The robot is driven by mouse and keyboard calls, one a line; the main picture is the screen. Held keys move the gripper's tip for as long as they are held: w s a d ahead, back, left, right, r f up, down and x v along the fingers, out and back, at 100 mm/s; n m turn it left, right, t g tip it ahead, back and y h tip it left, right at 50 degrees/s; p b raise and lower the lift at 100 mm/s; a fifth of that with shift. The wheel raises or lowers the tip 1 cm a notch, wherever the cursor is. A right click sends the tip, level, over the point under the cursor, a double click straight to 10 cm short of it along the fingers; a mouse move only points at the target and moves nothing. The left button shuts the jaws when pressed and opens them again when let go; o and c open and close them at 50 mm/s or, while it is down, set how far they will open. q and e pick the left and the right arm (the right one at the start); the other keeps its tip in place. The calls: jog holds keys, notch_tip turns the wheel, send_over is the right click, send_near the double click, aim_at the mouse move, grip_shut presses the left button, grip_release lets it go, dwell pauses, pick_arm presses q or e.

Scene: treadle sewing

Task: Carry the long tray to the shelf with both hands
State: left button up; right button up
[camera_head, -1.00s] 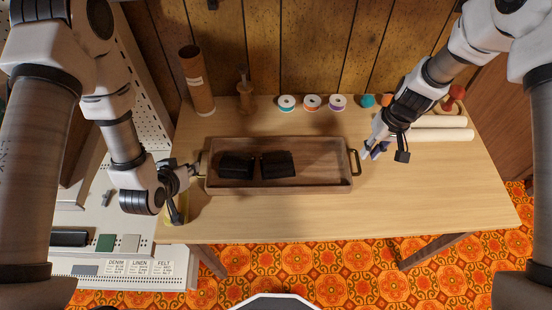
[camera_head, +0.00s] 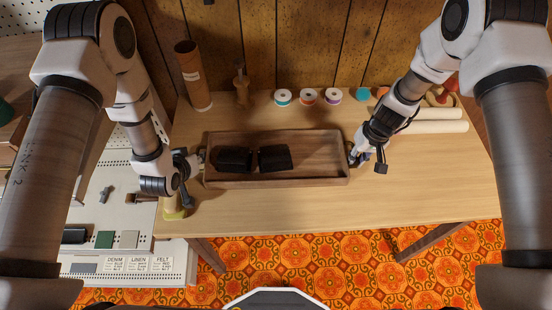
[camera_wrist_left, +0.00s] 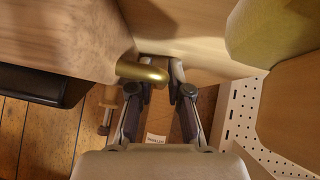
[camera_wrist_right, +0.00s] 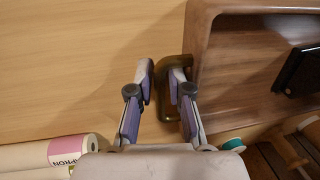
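The long wooden tray (camera_head: 320,180) lies on the table and holds two black blocks (camera_head: 234,159) (camera_head: 274,158). My left gripper (camera_head: 197,157) is at its left end. In the left wrist view, the left gripper (camera_wrist_left: 162,75) has its fingers apart, with the tip of a brass handle (camera_wrist_left: 140,72) reaching toward the gap. My right gripper (camera_head: 356,157) is at the tray's right end. In the right wrist view, the right gripper (camera_wrist_right: 162,75) has its fingers apart. One finger overlaps the right brass handle (camera_wrist_right: 187,112); whether it passes through the loop is unclear.
Behind the tray stand a brown tube (camera_head: 193,75), a wooden spool stand (camera_head: 241,85) and several thread spools (camera_head: 308,97). Pale rolls (camera_head: 430,127) lie at the right. The front of the table (camera_head: 330,207) is clear. A white pegboard shelf unit (camera_head: 105,215) is at the left.

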pick_arm(q)
jog(key=shift+c, duration=0.4)
pick_arm(e)
jog(key=shift+c, duration=0.3)
pick_arm(q)
grip_shut()
pick_arm(e)
grip_shut()
pick_arm(q)
jog(key=shift+r, duration=0.1)
pick_arm(e)
jog(key=shift+r, duration=0.1)
